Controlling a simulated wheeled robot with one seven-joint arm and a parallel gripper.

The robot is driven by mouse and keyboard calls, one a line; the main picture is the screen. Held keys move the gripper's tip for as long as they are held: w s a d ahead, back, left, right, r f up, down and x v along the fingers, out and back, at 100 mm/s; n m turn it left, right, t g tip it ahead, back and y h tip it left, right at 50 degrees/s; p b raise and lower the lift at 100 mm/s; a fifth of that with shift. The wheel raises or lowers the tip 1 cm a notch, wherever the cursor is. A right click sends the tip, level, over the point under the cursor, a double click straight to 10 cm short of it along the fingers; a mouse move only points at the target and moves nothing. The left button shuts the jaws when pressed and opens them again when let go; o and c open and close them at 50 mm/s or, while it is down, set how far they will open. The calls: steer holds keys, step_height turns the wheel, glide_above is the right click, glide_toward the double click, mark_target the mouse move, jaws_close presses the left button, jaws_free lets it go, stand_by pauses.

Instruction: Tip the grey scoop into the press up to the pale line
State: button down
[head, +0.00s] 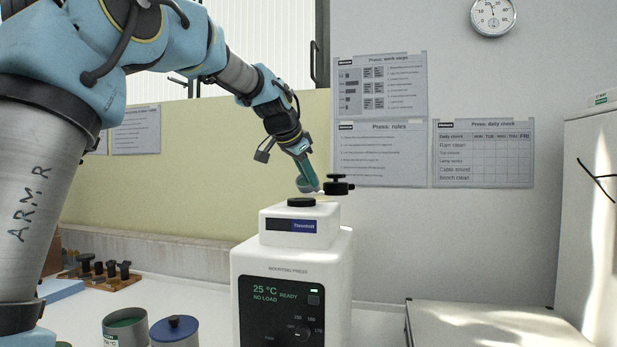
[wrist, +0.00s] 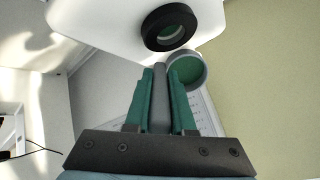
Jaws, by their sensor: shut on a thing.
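My gripper (wrist: 163,75) is shut on the grey handle (wrist: 160,100) of the scoop, its green fingers on either side. The scoop's round grey bowl (wrist: 205,78) holds green material in the wrist view. The scoop also shows in the head view (head: 307,186), just above the top of the white press (head: 292,256). The press has a black ring around its opening (wrist: 169,27); the ring also shows in the head view (head: 301,202). The bowl is beside the ring in the wrist view, close to its edge. I cannot make out the pale line inside the opening.
A black knob (head: 338,186) stands on the press beside the scoop. The press display reads 25 °C, READY, NO LOAD. An open tin with green contents (head: 125,326) and a blue-lidded tin (head: 174,331) stand at the front left. A wooden rack (head: 100,274) sits behind them.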

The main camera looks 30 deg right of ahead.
steer(key=shift+a+f+t+h+b, duration=0.15)
steer(key=shift+f+t+h+b, duration=0.25)
steer(key=shift+b, duration=1.6)
stand_by(0.3)
steer(key=shift+r+p, duration=0.5)
steer(key=shift+p, duration=0.4)
steer(key=g+y+p, duration=0.1)
steer(key=p, duration=0.2)
steer(key=shift+r+p, duration=0.35)
steer(key=shift+p, duration=0.05)
step_height(320, 180, up, 2)
steer(key=g+y+p, duration=0.2)
steer(key=y+p, duration=0.1)
steer(key=p, duration=1.3)
steer(key=shift+r, duration=0.2)
steer(key=shift+d+r+g+y, duration=0.2)
steer(key=shift+g+y, duration=0.2)
steer(key=shift+y, duration=0.3)
steer(key=shift+r+g+y, duration=0.8)
steer(key=shift+r+y, duration=0.05)
steer(key=shift+y, duration=0.35)
steer(key=shift+a+r, duration=0.15)
steer(key=shift+a, duration=0.05)
steer(key=shift+s, duration=0.1)
